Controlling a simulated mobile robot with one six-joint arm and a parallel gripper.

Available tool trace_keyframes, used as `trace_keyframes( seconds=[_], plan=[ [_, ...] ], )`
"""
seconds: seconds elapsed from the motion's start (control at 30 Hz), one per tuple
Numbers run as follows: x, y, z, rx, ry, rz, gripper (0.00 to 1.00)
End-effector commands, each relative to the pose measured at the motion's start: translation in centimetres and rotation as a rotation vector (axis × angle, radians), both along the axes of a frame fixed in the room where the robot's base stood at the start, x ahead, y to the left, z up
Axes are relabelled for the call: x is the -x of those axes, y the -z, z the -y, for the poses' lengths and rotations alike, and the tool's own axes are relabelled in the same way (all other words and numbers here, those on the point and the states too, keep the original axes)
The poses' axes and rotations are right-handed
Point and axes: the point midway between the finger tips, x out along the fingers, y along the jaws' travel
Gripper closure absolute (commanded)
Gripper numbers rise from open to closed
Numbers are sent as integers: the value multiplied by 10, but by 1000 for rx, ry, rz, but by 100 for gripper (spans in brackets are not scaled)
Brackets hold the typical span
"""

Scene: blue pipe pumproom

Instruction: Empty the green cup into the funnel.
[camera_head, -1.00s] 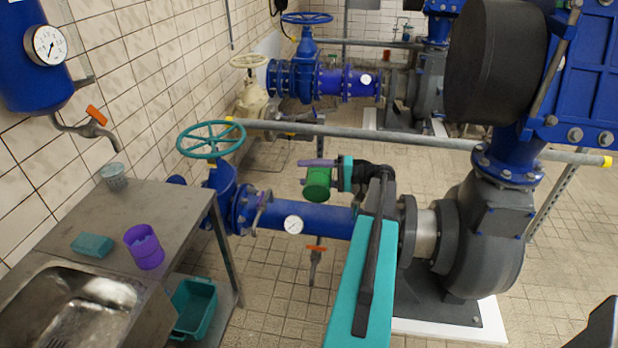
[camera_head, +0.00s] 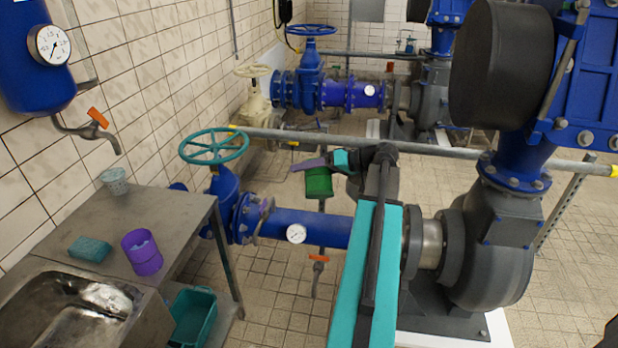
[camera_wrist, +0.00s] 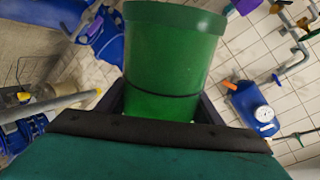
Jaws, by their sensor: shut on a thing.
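My gripper (camera_head: 322,164) is shut on the green cup (camera_head: 318,183) and holds it in the air, left of the big pump. The cup looks about upright in the head view, and its inside is hidden. In the wrist view, the green cup (camera_wrist: 172,60) fills the middle, with its wide rim at the top and my gripper (camera_wrist: 165,108) around its lower part. A purple vessel (camera_head: 142,255) with an open top stands on the metal counter, left of and apart from the cup. It may be the funnel, with something pale inside.
The metal counter (camera_head: 165,215) also bears a teal sponge (camera_head: 89,249) and a pale mesh cup (camera_head: 114,182), beside a sink (camera_head: 55,310). A teal handwheel (camera_head: 214,146) and a long grey rail (camera_head: 400,145) stand near the arm. A teal bin (camera_head: 205,325) is below the counter.

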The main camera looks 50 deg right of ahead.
Motion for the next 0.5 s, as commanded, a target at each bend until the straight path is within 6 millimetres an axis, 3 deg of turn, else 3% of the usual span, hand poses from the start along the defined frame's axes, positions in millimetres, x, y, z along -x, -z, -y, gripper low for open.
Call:
trace_keyframes(
  seconds=[0.5],
  plan=[
    [2,-11,-16,301,1,11,75]
  ],
)
